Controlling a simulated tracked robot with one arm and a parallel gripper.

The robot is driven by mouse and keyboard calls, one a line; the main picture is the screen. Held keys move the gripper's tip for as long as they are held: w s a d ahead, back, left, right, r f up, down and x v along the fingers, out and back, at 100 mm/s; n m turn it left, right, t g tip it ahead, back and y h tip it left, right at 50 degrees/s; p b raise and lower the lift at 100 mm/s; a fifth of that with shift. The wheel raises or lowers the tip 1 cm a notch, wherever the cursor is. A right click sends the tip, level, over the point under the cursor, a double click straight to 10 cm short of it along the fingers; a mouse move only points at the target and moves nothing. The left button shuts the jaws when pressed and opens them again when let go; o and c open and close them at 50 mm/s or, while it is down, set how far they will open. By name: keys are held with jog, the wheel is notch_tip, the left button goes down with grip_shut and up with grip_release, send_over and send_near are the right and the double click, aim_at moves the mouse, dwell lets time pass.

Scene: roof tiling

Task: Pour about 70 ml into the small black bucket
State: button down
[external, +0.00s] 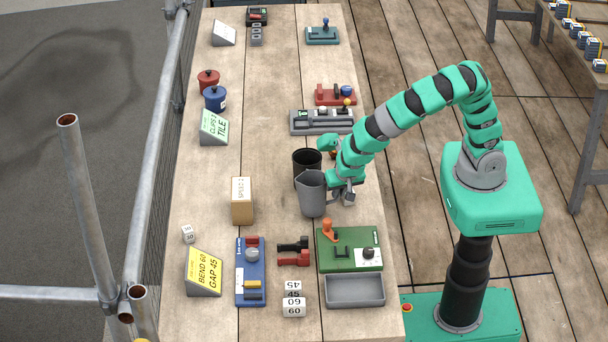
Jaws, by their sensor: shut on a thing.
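A small black bucket (303,160) stands on the wooden workbench, right of its middle. A grey pitcher (312,196) is directly in front of it in the picture and overlaps its lower part. My gripper (342,190) is at the right side of the pitcher and is shut on it, at its handle side. The pitcher looks roughly upright. I cannot tell whether it touches the bench or the bucket. The contents of the pitcher and the bucket do not show clearly.
A tan box (242,203) stands left of the pitcher. A green device (349,250) and a grey tray (355,291) lie in front. A grey control panel (321,121) sits behind the bucket. Red (208,80) and blue (215,99) pots stand at the left. The bench middle is mostly clear.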

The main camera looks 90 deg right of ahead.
jog(key=shift+r, duration=0.15)
jog(key=shift+d+r+y+p, duration=0.45)
jog(key=shift+y+p, duration=0.35)
jog(key=shift+p, duration=0.1)
jog(key=d+r+y+b, duration=0.4)
jog(key=r+y+b, duration=0.2)
jog(key=y, duration=0.5)
jog(key=shift+w+d+r+g, duration=0.2)
jog(key=shift+d+r+g, duration=0.1)
jog(key=shift+r, duration=0.75)
jog(key=shift+r+y, duration=0.1)
jog(key=shift+y, duration=0.2)
jog(key=shift+d+r+y+b, duration=0.15)
jog(key=shift+r+y+b, duration=0.35)
jog(key=shift+r, duration=0.2)
